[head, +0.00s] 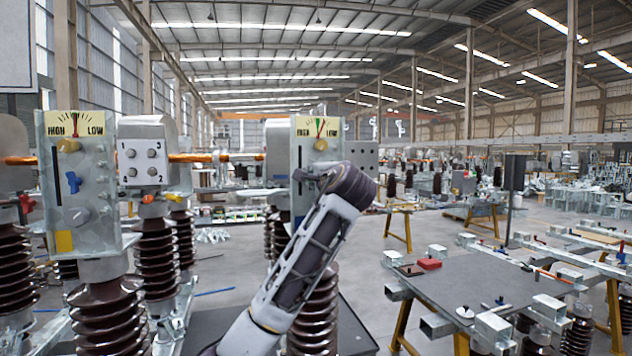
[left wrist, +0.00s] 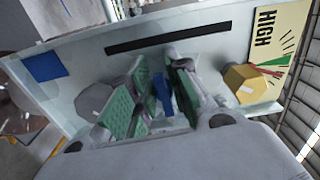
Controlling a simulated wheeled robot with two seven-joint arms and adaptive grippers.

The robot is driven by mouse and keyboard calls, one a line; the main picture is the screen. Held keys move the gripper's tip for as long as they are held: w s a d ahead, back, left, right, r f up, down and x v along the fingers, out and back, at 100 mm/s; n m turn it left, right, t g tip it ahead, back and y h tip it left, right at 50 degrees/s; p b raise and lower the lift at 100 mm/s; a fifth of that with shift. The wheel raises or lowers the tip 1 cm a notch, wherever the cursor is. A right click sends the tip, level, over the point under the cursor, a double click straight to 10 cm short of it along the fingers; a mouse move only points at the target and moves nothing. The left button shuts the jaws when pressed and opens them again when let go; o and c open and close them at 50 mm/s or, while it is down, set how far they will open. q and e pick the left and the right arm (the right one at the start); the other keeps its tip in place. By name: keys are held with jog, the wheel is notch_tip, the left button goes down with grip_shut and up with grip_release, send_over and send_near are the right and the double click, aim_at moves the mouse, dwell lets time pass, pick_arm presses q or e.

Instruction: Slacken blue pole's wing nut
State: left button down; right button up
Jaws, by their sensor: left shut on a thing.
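The blue pole's plate (head: 282,165) stands at the middle of the head view, with a HIGH/LOW dial and a yellow knob (head: 321,145) at its top. My left arm covers its lower part. The left wrist view shows the plate's blue square (left wrist: 46,67), black slot and yellow knob (left wrist: 246,84). The blue wing nut (left wrist: 163,92) sits between the green pads of my left gripper (left wrist: 158,98), which is shut on it. My right gripper is not in view.
A similar plate (head: 85,185) with a yellow square and its own blue wing nut (head: 78,215) stands at the left. Brown ribbed insulators (head: 110,315) carry these units. A grey workbench (head: 480,285) with metal parts is at the right.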

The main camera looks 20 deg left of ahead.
pick_arm(q)
jog(key=n, duration=0.2)
jog(key=f+n+b, duration=0.1)
jog(key=n, duration=0.1)
jog(key=shift+w+d+n, duration=0.1)
jog(key=shift+n, duration=0.2)
jog(key=n, duration=0.1)
jog(key=n+b, duration=0.1)
jog(key=n, duration=0.1)
jog(key=shift+d+f+n, duration=0.15)
jog(key=shift+f+n, duration=0.1)
jog(key=shift+n, duration=0.05)
jog(key=shift+w+f+n+b, duration=0.1)
jog(key=shift+n+b, duration=0.3)
jog(key=shift+n, duration=0.3)
jog(key=shift+d+n, duration=0.1)
jog(key=shift+n, duration=0.7)
jog(key=shift+w+n, duration=0.1)
jog(key=shift+n, duration=0.2)
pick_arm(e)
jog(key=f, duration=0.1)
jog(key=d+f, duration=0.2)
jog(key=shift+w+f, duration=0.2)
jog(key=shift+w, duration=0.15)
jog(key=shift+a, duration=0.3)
pick_arm(q)
jog(key=c, duration=1.5)
grip_release()
